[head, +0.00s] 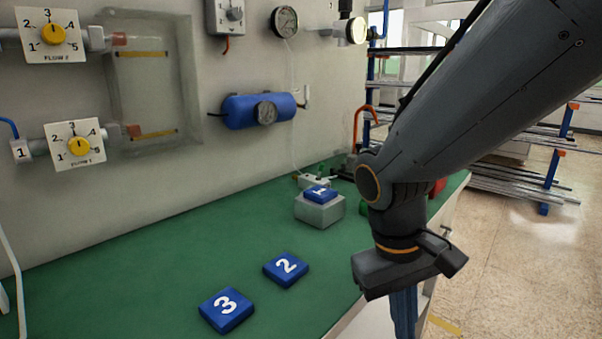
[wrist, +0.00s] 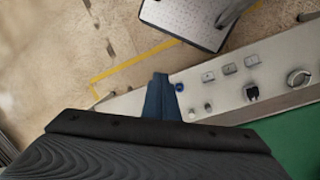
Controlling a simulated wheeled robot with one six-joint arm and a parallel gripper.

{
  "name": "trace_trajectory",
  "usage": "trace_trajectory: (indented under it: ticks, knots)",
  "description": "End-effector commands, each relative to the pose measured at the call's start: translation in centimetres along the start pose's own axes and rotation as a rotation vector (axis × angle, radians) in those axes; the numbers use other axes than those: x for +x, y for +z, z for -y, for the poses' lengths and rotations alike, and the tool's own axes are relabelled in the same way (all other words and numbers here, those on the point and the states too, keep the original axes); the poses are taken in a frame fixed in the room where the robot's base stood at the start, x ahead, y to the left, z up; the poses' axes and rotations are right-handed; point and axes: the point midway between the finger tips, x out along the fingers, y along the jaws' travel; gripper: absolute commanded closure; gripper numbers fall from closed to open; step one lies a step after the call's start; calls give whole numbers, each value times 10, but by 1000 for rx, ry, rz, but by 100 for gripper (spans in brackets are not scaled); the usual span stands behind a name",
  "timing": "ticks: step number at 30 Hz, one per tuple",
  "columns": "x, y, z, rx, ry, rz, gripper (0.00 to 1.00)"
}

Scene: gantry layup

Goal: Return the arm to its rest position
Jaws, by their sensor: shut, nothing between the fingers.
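My gripper (head: 403,314) hangs pointing down at the right, beside the front edge of the green bench (head: 150,260). Its blue fingers are together and empty. In the wrist view the shut fingers (wrist: 161,95) show above the dark gripper body, with the floor and the bench's front panel beyond. My arm comes in from the upper right and hides part of the bench's far right end.
Blue tiles 2 (head: 286,269) and 3 (head: 227,310) lie on the bench. Blue tile 1 (head: 320,194) sits on a grey block (head: 319,211). Dials, gauges and a blue cylinder (head: 259,110) are on the wall. Racks of rods (head: 510,185) stand behind at right; floor there is open.

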Motion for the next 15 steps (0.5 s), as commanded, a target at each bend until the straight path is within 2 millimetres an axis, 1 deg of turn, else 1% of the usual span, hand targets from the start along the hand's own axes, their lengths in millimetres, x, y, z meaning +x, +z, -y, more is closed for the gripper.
trace_trajectory:
  ticks: [3,8,15]
  knots:
    - [0,2,13,50,-107,-34,100]
    - [-2,-2,26,112,-225,-92,100]
    - [-20,3,12,142,-215,-84,100]
